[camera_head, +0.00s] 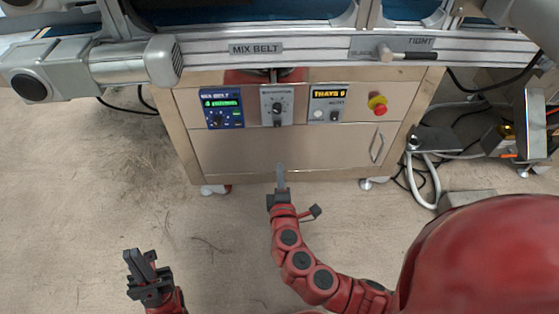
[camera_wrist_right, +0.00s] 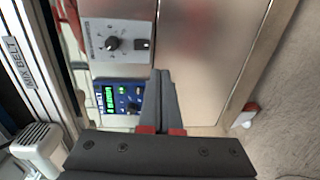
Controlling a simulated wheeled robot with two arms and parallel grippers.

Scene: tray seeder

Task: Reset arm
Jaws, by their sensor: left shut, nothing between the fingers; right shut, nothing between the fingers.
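My left gripper (camera_head: 139,258) is low at the left, over the bare floor, with its dark fingers together and nothing held. My right gripper (camera_head: 280,167) points up in front of the lower front panel of the machine cabinet (camera_head: 235,149). Its fingers are together and empty. In the right wrist view the shut fingers (camera_wrist_right: 161,80) show in front of the cabinet front, beside the blue display unit (camera_wrist_right: 119,98). I cannot tell whether the fingertips touch the panel.
The cabinet carries a blue display (camera_head: 221,108), a knob panel (camera_head: 277,105), a tray display (camera_head: 328,104) and a red button (camera_head: 379,105). A metal rail (camera_head: 315,50) runs above. Cables and boxes lie at the right. The floor (camera_head: 80,190) at left is clear.

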